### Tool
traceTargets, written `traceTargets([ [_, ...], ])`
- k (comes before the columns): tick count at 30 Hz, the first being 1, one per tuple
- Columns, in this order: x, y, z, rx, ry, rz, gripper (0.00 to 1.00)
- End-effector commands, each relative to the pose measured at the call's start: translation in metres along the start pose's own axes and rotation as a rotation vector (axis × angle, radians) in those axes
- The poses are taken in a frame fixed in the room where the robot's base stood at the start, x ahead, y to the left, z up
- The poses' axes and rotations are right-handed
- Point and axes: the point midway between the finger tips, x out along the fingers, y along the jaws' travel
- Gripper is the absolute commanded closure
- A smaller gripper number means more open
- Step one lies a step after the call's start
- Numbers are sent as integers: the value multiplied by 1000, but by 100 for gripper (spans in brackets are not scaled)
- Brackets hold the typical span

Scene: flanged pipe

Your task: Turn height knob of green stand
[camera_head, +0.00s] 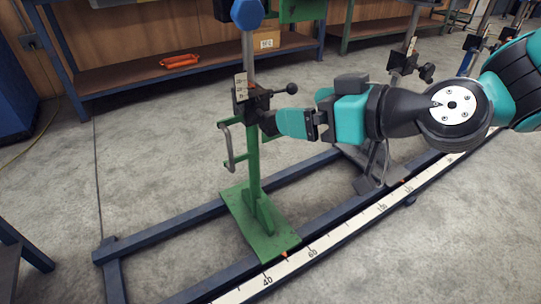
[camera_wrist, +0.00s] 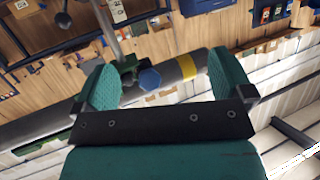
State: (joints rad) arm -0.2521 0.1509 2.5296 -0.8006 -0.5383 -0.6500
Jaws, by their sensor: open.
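The green stand (camera_head: 254,165) stands upright on its green base plate (camera_head: 242,228) in the head view. A dark clamp (camera_head: 243,105) with a ball-ended lever (camera_head: 291,88) sits partway up its post. A dark knob (camera_head: 267,123) shows low on the clamp, partly hidden by my finger. My gripper (camera_head: 285,122) reaches in from the right, with its fingertips beside this knob; contact cannot be told. In the wrist view my gripper (camera_wrist: 162,75) is open. A blue hexagonal knob (camera_wrist: 149,79) shows beyond and between the fingers. It also shows at the stand's top in the head view (camera_head: 247,13).
The stand is on a blue-grey floor frame (camera_head: 180,228) with a white scale rail (camera_head: 325,249). A bent grey handle (camera_head: 227,150) juts from the post's left. Another stand (camera_head: 398,80) is behind my arm. A dark pipe with a yellow band (camera_wrist: 188,68) crosses the wrist view.

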Motion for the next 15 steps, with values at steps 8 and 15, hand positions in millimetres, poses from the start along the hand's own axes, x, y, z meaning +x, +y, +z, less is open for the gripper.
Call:
traceTargets([
  [8, 52, 54, 106, -54, 224, 206, 2],
  [15, 62, 79, 137, -79, 306, 334, 2],
])
